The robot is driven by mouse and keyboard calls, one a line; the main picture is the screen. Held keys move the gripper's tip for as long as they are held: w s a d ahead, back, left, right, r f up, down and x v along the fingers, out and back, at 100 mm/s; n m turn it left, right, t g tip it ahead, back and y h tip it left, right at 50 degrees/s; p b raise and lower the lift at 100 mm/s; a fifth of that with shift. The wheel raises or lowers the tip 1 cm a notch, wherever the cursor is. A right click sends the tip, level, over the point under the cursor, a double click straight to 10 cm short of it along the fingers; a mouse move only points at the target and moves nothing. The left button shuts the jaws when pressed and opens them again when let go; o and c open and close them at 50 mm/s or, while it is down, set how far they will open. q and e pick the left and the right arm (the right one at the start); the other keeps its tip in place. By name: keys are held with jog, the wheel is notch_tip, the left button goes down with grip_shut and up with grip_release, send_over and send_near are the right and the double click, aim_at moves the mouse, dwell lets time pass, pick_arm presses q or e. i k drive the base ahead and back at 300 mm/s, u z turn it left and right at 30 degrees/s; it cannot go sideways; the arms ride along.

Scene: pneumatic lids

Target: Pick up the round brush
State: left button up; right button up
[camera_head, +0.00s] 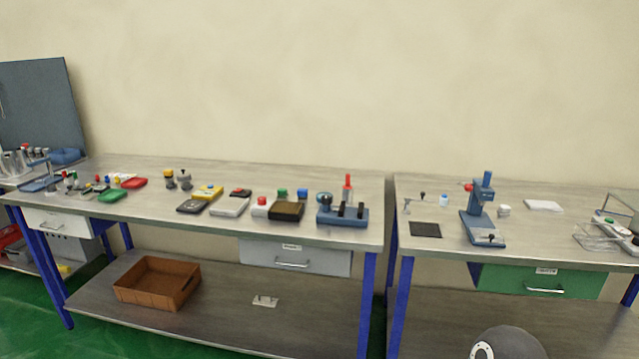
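I cannot pick out the round brush for certain; the small items on the benches are too small to tell. Neither of my grippers shows in the head view. A dark grey rounded part stands at the bottom edge, right of the middle; no fingers show on it.
A long metal bench (150,205) holds several small parts, boxes and a blue fixture (342,217). A brown crate (157,283) sits on its lower shelf. A second bench (560,250) on the right carries a blue press (482,212) and a black mat (425,230). A narrow gap separates them.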

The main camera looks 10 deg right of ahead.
aim_at(346, 186)
jog(key=z, duration=0.15)
jog(key=k, duration=0.35)
jog(key=u, duration=0.6)
jog(key=i, duration=1.4)
jog(key=z, duration=0.45)
